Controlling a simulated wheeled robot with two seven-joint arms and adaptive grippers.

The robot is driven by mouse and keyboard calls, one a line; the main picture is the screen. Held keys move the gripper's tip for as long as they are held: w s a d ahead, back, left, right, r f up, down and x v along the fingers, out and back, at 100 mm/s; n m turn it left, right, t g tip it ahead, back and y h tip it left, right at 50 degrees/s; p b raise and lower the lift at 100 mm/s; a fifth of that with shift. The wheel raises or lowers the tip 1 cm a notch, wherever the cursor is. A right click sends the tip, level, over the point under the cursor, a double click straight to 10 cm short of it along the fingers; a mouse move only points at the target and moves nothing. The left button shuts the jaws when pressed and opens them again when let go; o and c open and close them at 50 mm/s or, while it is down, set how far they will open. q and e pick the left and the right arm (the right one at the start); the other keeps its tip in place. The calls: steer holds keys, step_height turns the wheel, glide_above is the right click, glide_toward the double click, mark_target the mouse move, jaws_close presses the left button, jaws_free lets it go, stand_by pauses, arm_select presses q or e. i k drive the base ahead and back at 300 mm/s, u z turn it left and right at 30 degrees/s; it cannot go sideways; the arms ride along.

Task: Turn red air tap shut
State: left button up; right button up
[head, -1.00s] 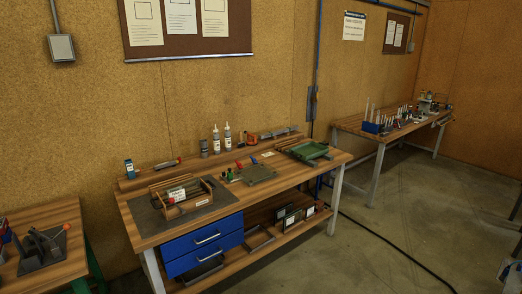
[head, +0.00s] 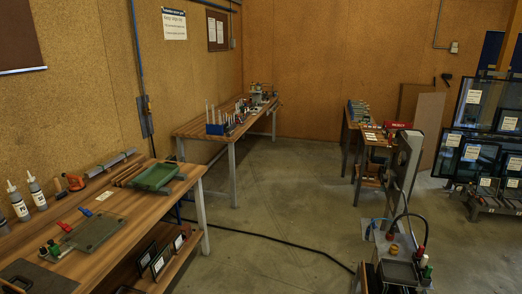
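I cannot surely pick out a red air tap. A small red part (head: 421,250) shows on top of the grey floor-standing machine (head: 395,272) at the lower right, close to a green-topped white piece; it is too small to tell if it is a tap. A blue pipe (head: 136,50) runs down the wall at the left to a dark grey fitting (head: 146,115), with no red handle clear on it. Neither of my grippers is in view.
The near wooden bench (head: 135,227) fills the lower left, with a green tray (head: 158,177) on it. A far bench (head: 205,128) stands along the wall. A black hose (head: 290,245) crosses the open concrete floor. Framed panes (head: 475,160) stand at the right.

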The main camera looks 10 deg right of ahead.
mark_target(390, 136)
steer(key=z, duration=0.85)
steer(key=i, duration=0.95)
steer(key=z, duration=0.65)
